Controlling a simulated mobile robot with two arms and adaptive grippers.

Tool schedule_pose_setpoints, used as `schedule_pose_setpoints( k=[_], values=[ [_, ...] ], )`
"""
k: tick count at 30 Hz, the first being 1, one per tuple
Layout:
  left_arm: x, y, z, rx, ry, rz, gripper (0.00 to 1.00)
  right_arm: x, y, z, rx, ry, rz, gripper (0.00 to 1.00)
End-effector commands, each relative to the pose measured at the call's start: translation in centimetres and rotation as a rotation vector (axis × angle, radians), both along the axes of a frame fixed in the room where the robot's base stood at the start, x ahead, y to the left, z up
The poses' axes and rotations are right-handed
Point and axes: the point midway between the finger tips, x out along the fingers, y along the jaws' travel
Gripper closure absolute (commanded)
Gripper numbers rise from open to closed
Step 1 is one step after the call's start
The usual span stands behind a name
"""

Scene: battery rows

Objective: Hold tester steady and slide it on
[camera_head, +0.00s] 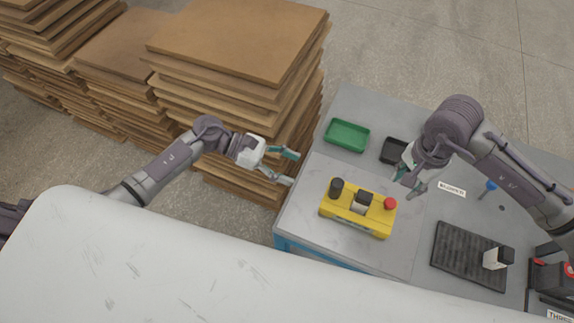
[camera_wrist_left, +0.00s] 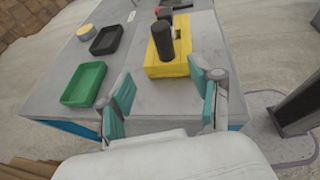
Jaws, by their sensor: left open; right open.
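The yellow tester (camera_head: 357,222) sits on the grey table, with a black upright cylinder at its left, a black and grey part in its middle and a red knob at its right. In the left wrist view the tester (camera_wrist_left: 167,68) lies beyond my fingers, with its black cylinder nearest. My left gripper (camera_head: 295,167) is open and empty, off the table's left edge and apart from the tester. My right gripper (camera_head: 408,188) is open, above the table just behind and right of the red knob. I see nothing between its fingers.
A green tray (camera_head: 347,135) and a black tray (camera_head: 395,151) stand at the back of the table. A dark ridged mat (camera_head: 462,252) with a white and black block (camera_head: 497,258) lies at the right. Board stacks (camera_head: 240,40) stand left of the table.

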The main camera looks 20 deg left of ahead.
Motion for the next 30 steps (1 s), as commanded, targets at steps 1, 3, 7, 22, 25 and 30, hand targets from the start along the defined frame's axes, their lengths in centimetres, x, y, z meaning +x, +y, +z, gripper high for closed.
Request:
schedule_pose_setpoints(
  k=[1, 3, 7, 22, 25, 30],
  values=[
    [-0.3, 0.0, 0.0, 0.017, -0.026, -0.029, 0.36, 0.0, 0.0, 0.0, 0.000, 0.000, 0.000, 0.58],
    [-0.5, -0.4, -0.1, 0.026, -0.042, -0.050, 0.36, 0.0, 0.0, 0.0, 0.000, 0.000, 0.000, 0.58],
    [-0.4, -1.8, -0.6, 0.024, -0.042, -0.051, 0.36, 0.0, 0.0, 0.0, 0.000, 0.000, 0.000, 0.58],
    [-0.3, -10.5, -4.1, 0.022, -0.039, -0.047, 0.36, 0.0, 0.0, 0.0, 0.000, 0.000, 0.000, 0.58],
    [-0.2, -11.6, -4.6, 0.023, -0.039, -0.046, 0.36, 0.0, 0.0, 0.0, 0.000, 0.000, 0.000, 0.58],
    [-0.2, -12.5, -5.1, 0.024, -0.040, -0.045, 0.36, 0.0, 0.0, 0.0, 0.000, 0.000, 0.000, 0.58]
  ],
)
